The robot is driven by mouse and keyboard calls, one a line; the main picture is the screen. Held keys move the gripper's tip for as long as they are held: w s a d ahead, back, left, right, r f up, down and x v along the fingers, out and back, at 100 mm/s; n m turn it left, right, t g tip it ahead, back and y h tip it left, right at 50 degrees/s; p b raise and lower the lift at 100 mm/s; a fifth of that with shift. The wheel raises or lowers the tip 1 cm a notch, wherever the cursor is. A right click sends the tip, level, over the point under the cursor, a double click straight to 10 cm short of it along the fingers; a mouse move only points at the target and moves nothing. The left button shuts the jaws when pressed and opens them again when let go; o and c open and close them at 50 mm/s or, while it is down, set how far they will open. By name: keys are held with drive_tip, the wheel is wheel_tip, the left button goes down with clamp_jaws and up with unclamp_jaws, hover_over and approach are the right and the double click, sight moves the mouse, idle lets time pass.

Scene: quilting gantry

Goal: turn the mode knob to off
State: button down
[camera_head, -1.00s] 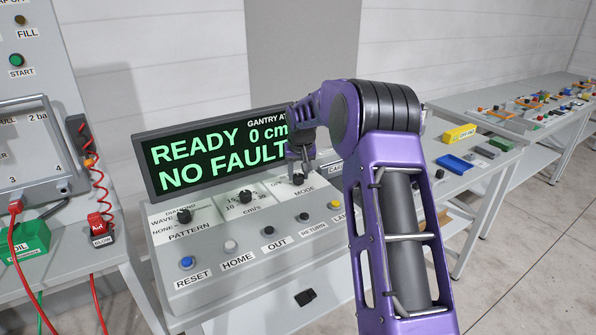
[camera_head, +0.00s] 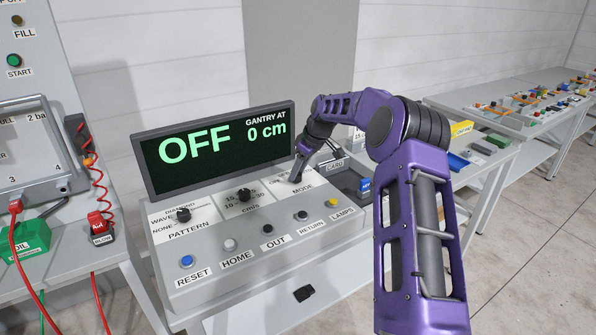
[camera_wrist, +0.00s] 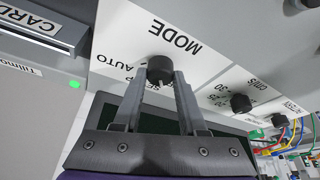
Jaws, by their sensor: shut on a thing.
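The mode knob (camera_wrist: 160,67) is a small black knob on the white panel, next to the MODE label, in the wrist view. My gripper (camera_wrist: 161,80) is shut on it, with one finger on each side. In the head view my gripper (camera_head: 297,177) points down and left onto the panel, and its fingers hide the knob there. An AUTO label shows beside the knob; the other position labels are partly covered by the fingers. The display (camera_head: 215,148) behind the console reads OFF in large green letters, with GANTRY AT 0 cm.
The grey console (camera_head: 255,262) also carries a pattern knob (camera_head: 182,215), a cm/s knob (camera_head: 244,195) and a row of push buttons, including blue RESET (camera_head: 186,262) and yellow LAMPS (camera_head: 332,202). A CARD slot (camera_wrist: 42,27) is near the mode knob. Benches stand left and right.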

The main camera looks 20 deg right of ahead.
drive_tip(key=shift+w+n, duration=0.1)
drive_tip(key=shift+n, duration=0.4)
drive_tip(key=shift+c, duration=2.3)
unclamp_jaws()
